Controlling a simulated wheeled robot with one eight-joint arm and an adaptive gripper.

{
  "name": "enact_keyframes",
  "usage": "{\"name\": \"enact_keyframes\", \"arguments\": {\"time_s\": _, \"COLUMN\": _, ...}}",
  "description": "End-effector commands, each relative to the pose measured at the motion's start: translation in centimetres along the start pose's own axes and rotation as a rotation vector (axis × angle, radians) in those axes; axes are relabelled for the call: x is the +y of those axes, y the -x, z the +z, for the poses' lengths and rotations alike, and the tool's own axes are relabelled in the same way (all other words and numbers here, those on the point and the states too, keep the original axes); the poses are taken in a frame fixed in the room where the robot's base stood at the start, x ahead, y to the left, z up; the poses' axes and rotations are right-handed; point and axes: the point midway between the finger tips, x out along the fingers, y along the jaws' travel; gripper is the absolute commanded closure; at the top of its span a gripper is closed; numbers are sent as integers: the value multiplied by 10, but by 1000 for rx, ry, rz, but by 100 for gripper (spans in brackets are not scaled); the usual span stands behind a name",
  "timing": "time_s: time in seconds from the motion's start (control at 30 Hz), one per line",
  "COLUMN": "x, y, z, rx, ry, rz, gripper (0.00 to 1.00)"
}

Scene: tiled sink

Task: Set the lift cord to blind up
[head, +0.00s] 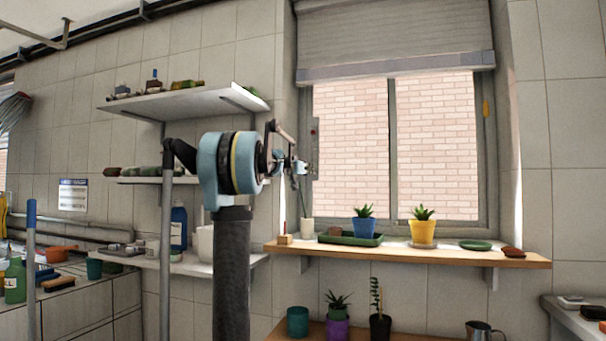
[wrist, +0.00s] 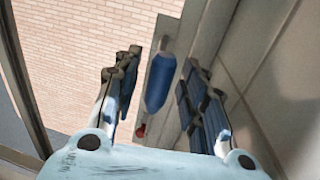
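The grey blind (head: 395,32) hangs over the top part of the window, its bottom rail (head: 395,66) well above the sill. A narrow grey plate (head: 314,150) stands at the window's left side. In the wrist view a blue handle (wrist: 160,82) lies in front of this plate (wrist: 146,100), with a red mark (wrist: 140,130) at the plate's lower end. My gripper (wrist: 160,70) is open, one finger on each side of the blue handle, with visible gaps. In the head view my gripper (head: 291,166) is beside the plate and hides the handle.
Below, a wooden sill (head: 400,254) holds a blue pot (head: 363,230), a yellow pot (head: 422,231), a green tray (head: 350,239) and a pale cup (head: 307,228). Wall shelves (head: 185,104) with small items are left of my arm. The window glass area is clear.

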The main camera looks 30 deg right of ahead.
Motion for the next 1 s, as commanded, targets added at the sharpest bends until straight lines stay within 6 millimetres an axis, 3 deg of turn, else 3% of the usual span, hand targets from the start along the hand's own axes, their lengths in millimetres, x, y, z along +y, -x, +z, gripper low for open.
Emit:
{"name": "enact_keyframes", "arguments": {"time_s": 0.2, "x": 0, "y": 0, "z": 0, "rx": 0, "ry": 0, "rz": 0, "gripper": 64}}
{"name": "enact_keyframes", "arguments": {"time_s": 0.37, "x": 0, "y": 0, "z": 0, "rx": 0, "ry": 0, "rz": -1, "gripper": 100}}
{"name": "enact_keyframes", "arguments": {"time_s": 0.63, "x": -1, "y": 0, "z": 5, "rx": 0, "ry": 0, "rz": -2, "gripper": 100}}
{"name": "enact_keyframes", "arguments": {"time_s": 1.0, "x": -2, "y": 0, "z": 62, "rx": 0, "ry": 0, "rz": -3, "gripper": 100}}
